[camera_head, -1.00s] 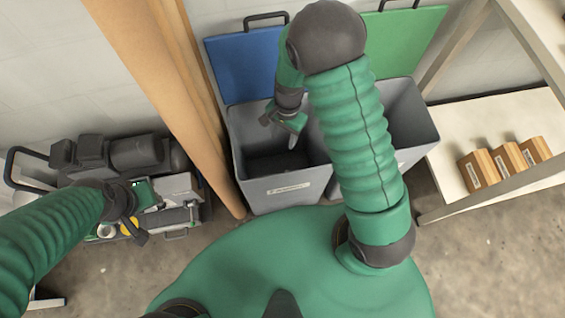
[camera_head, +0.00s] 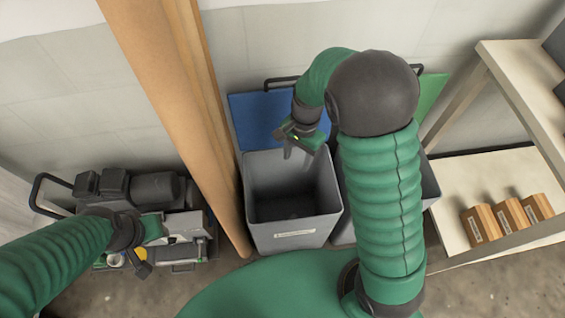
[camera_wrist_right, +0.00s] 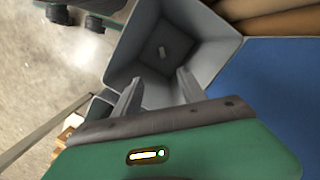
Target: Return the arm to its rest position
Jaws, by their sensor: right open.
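My right gripper (camera_head: 297,152) is raised above the back of a grey bin (camera_head: 294,240), in front of its blue lid (camera_head: 262,118). Its fingers are apart with nothing between them. In the right wrist view the right gripper (camera_wrist_right: 158,92) points down at the open grey bin (camera_wrist_right: 205,50).
A second grey bin with a green lid (camera_head: 432,92) stands partly behind my right arm. A wooden post (camera_head: 172,110) rises left of the bins. A machine (camera_head: 150,190) stands at the left. A shelf (camera_head: 465,170) with brown boxes (camera_head: 508,216) is at the right.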

